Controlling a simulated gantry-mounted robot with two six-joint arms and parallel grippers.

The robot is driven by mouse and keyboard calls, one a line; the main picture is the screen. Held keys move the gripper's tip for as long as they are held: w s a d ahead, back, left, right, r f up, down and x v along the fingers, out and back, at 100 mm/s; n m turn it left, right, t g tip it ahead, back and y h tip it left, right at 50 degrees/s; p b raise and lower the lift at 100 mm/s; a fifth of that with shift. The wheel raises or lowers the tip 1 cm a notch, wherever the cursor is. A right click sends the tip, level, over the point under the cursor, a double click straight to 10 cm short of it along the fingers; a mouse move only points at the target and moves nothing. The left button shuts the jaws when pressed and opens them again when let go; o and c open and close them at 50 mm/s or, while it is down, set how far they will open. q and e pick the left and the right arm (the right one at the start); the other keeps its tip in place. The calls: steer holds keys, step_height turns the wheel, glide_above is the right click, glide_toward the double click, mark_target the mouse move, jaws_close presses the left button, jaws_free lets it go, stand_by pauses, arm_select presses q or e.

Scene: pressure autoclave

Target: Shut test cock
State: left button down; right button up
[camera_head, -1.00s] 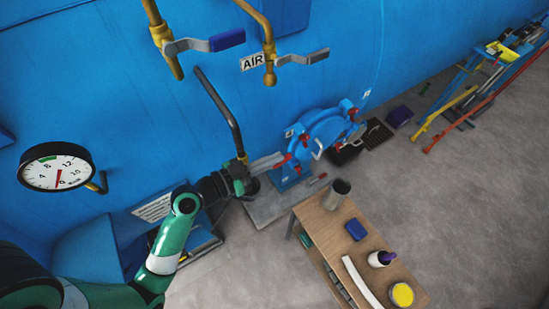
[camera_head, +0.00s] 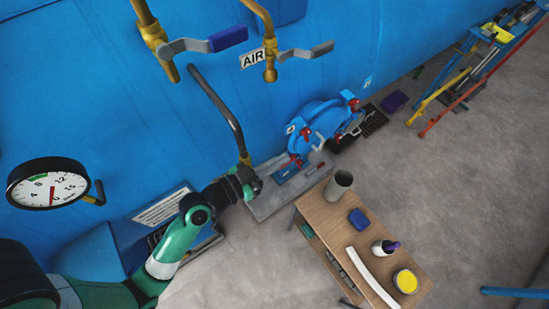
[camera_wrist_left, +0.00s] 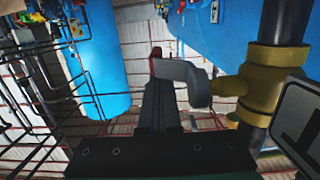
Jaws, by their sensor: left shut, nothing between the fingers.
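The test cock is a brass valve on a dark pipe; its brass body (camera_head: 245,160) shows at the lower end of the pipe in the head view. In the left wrist view its brass body (camera_wrist_left: 262,85) is at the right, and its grey lever (camera_wrist_left: 182,72) with a red end reaches left from it, across the fingertips. My left gripper (camera_head: 254,183) is just below the cock, shut and empty. In the left wrist view its dark fingers (camera_wrist_left: 160,100) are together close to the lever; I cannot tell whether they touch it. My right gripper is not in view.
A blue handled valve (camera_head: 228,39) and a grey handled one (camera_head: 308,51) are above. A pressure gauge (camera_head: 48,184) is at left. The blue round door (camera_head: 325,120) and a wooden table (camera_head: 330,220) are to the right. Floor lies open beyond the table.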

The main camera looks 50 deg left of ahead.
arm_select(q)
step_height(320, 180, up, 4)
steer(key=p, duration=0.3)
steer(key=shift+r+p, duration=0.25)
steer(key=shift+p, duration=0.15)
steer(key=s+a+r+b, duration=0.1)
steer(key=s+r+b, duration=0.1)
steer(key=s, duration=0.7)
steer(key=shift+s, duration=0.3)
